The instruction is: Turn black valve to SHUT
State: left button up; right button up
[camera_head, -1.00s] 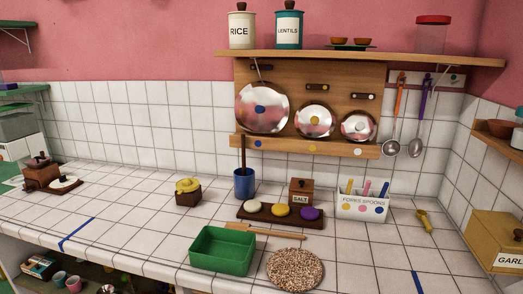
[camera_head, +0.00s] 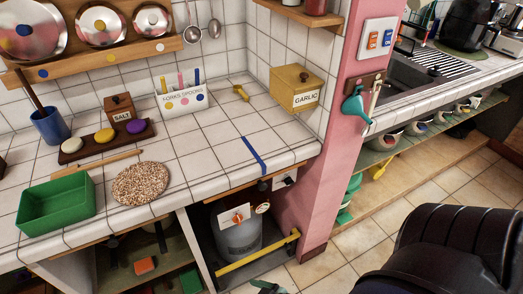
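A small white plate with a dark knob (camera_head: 288,181) is fixed under the counter's front edge, right of the blue tape. It may be the black valve, but it is too small to read any SHUT marking or tell its position. Below and left of it, a grey tank (camera_head: 240,241) stands in an open bay under the counter. A white plate with an orange-red handle (camera_head: 238,216) is in front of the tank, with a small round gauge (camera_head: 262,208) beside it.
A yellow bar (camera_head: 258,256) crosses low in front of the tank bay. A pink pillar (camera_head: 332,150) stands right of the bay. A large black rounded shape (camera_head: 445,250) fills the bottom right corner. Tiled floor (camera_head: 320,275) shows beside the pillar.

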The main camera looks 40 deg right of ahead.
aim_at(289, 181)
jog(key=k+z, duration=0.1)
jog(key=z, duration=1.35)
